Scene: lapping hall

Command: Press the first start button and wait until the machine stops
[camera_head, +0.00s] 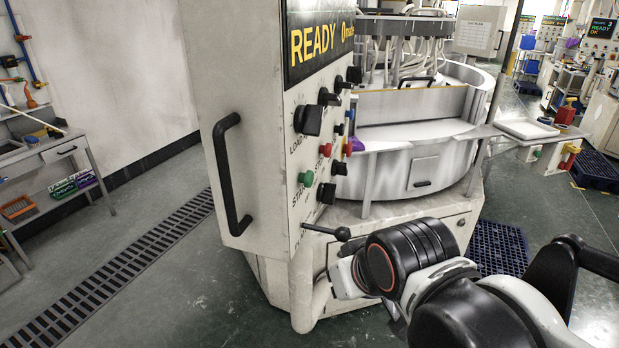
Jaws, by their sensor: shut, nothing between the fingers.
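The lapping machine's control panel (292,212) faces right at the centre, seen at a steep angle. A green button (307,179) sits low on it, near lettering that seems to read START. A red button (326,150) is above and right of it. My arm reaches in from the lower right, below the panel. My gripper cannot be made out; the arm's links hide its end.
Black knobs (308,120) stick out around the buttons. A black-tipped lever (342,233) projects below them, close to my arm. A black handle (231,172) stands on the cabinet's left side. The round machine basin (418,160) is behind. Open floor lies to the left.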

